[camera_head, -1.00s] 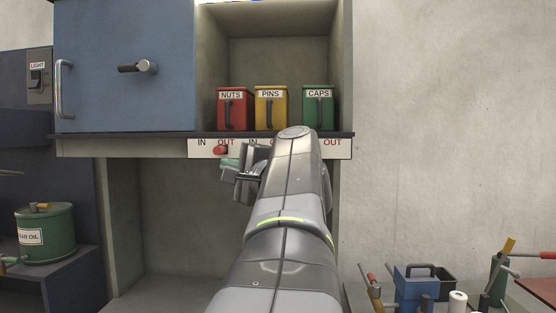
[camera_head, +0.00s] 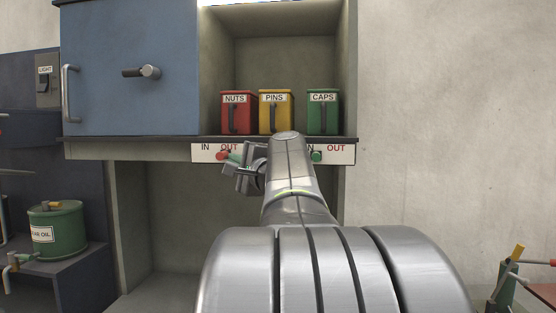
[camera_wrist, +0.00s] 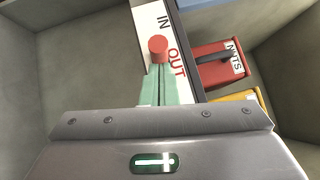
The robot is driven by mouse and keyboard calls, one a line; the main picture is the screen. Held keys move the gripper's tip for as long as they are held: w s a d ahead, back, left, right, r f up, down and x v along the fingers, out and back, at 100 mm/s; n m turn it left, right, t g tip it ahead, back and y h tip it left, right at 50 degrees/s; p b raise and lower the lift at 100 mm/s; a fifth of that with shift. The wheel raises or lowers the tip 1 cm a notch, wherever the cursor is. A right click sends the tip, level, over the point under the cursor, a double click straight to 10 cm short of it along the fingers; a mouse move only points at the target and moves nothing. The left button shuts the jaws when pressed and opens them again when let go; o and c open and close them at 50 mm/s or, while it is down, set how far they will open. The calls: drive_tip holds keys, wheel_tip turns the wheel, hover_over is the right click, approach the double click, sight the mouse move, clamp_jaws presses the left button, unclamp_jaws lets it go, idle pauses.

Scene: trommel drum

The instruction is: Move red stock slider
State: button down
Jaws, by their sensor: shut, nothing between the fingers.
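The red slider knob (camera_head: 222,156) sits on the white IN/OUT strip below the shelf, under the OUT label and beneath the red NUTS bin (camera_head: 238,112). In the wrist view the red knob (camera_wrist: 158,48) lies between the IN and OUT words, closer to OUT. My gripper (camera_head: 236,160) is at the strip just right of the red knob. Its green fingertips (camera_wrist: 160,86) are together, empty, and point at the knob; I cannot tell whether they touch it.
A yellow PINS bin (camera_head: 275,112) and a green CAPS bin (camera_head: 322,112) stand on the shelf. A green slider knob (camera_head: 316,157) is on the strip at right. A blue door (camera_head: 128,70) is at left. A green oil can (camera_head: 56,232) stands lower left. Open space lies below the strip.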

sight(217, 159)
drive_tip(key=shift+w+a, duration=0.1)
drive_tip(key=shift+a, duration=0.1)
drive_tip(key=a, duration=0.4)
drive_tip(key=shift+a, duration=0.2)
drive_tip(key=shift+d+r, duration=0.1)
idle(0.3)
